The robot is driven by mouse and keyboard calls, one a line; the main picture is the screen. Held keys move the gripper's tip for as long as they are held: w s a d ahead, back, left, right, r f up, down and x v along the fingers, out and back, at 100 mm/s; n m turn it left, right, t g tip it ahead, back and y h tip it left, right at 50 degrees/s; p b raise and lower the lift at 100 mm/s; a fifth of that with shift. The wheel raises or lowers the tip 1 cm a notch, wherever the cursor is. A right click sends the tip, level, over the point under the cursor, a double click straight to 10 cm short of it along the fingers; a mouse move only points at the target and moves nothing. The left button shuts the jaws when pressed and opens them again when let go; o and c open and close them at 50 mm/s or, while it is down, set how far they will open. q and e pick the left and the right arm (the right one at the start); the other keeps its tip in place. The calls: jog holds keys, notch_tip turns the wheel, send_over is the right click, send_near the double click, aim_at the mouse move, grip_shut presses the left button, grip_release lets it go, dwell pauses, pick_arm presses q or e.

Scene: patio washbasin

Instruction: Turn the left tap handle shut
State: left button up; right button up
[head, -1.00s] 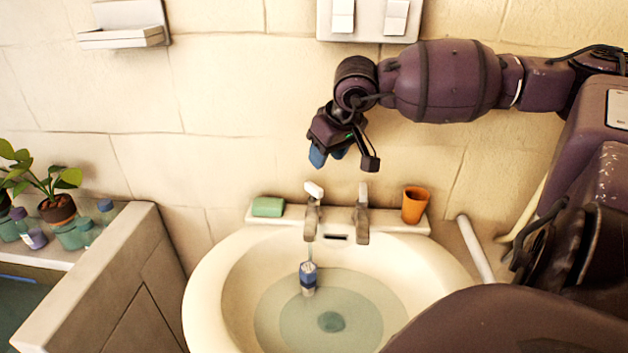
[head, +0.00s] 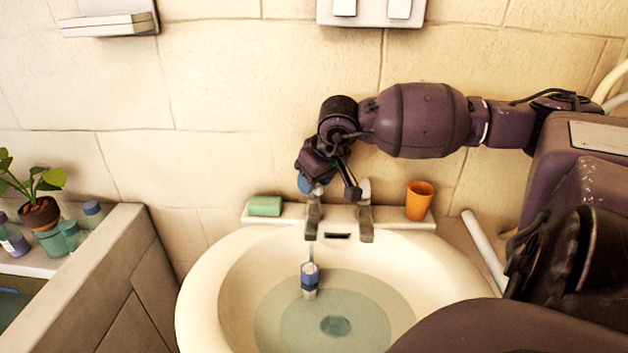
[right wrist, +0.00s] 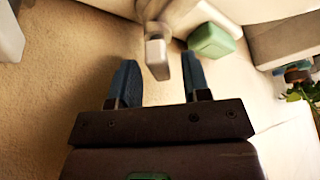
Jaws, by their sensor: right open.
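The left tap (head: 313,218) stands at the back of the white basin (head: 200,290), and a thin stream falls from its spout. Its handle is hidden behind my right gripper (head: 311,185) in the head view. In the right wrist view the pale left tap handle (right wrist: 157,56) shows between the blue fingertips of my open right gripper (right wrist: 160,68). I see a gap on both sides of the handle and no clear contact. The right tap (head: 365,215) stands beside it. My left gripper is not in view.
A green soap bar (head: 265,206) lies left of the taps and an orange cup (head: 419,200) stands right of them. A blue-and-white object (head: 310,280) is under the stream in the basin water. A potted plant (head: 40,210) and several bottles are at far left.

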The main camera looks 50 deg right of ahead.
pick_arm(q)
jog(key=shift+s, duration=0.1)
pick_arm(e)
jog(key=shift+c, duration=0.2)
grip_shut()
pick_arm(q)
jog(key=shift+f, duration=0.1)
